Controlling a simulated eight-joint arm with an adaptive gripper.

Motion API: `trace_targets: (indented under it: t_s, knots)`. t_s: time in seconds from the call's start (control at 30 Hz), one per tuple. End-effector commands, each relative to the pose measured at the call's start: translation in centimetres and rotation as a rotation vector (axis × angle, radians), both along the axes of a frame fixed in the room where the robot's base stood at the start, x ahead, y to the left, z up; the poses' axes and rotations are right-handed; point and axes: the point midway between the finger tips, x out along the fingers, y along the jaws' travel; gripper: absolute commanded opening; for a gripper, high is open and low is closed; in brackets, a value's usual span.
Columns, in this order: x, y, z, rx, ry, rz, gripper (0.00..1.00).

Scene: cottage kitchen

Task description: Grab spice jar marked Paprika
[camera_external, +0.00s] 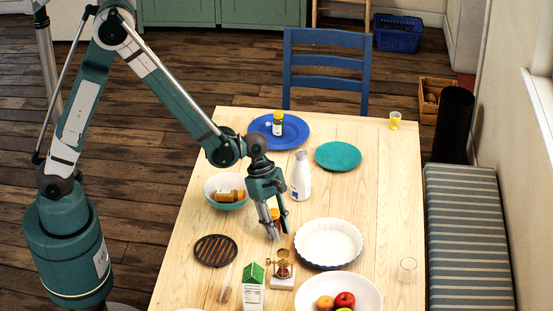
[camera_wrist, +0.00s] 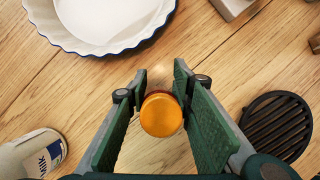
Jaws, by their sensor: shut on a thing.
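A spice jar with an orange lid (camera_wrist: 162,115) stands upright between the fingers of my gripper (camera_wrist: 161,88) in the wrist view, seen from above. My gripper (camera_external: 272,236) is shut on it, at the middle of the table in the external view. There only part of the jar (camera_external: 284,221) shows behind the fingers. Its label cannot be read. Another jar (camera_external: 278,125) with a yellow lid stands on the blue plate (camera_external: 260,138). An orange-brown jar (camera_external: 228,196) lies in the teal bowl (camera_external: 226,206). Their labels are also unreadable.
A milk bottle (camera_external: 301,176) stands behind my gripper. A white pie dish (camera_external: 329,243) is to its right and a dark trivet (camera_external: 216,249) to its left. A brass grinder (camera_external: 282,268) and a carton (camera_external: 253,288) stand in front. The right edge of the table has free room.

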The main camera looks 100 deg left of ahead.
Motion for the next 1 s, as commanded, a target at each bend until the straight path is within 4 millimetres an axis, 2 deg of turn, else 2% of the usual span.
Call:
trace_targets:
  t_s: [0.27, 0.8, 1.0]
  knots:
    - [0.0, 0.0, 1.2, 0.0, 0.0, 0.0, 0.1]
    - [0.0, 0.0, 8.1, 0.0, 0.0, 0.0, 0.1]
    - [0.0, 0.0, 9.7, 0.0, 0.0, 0.0, 0.1]
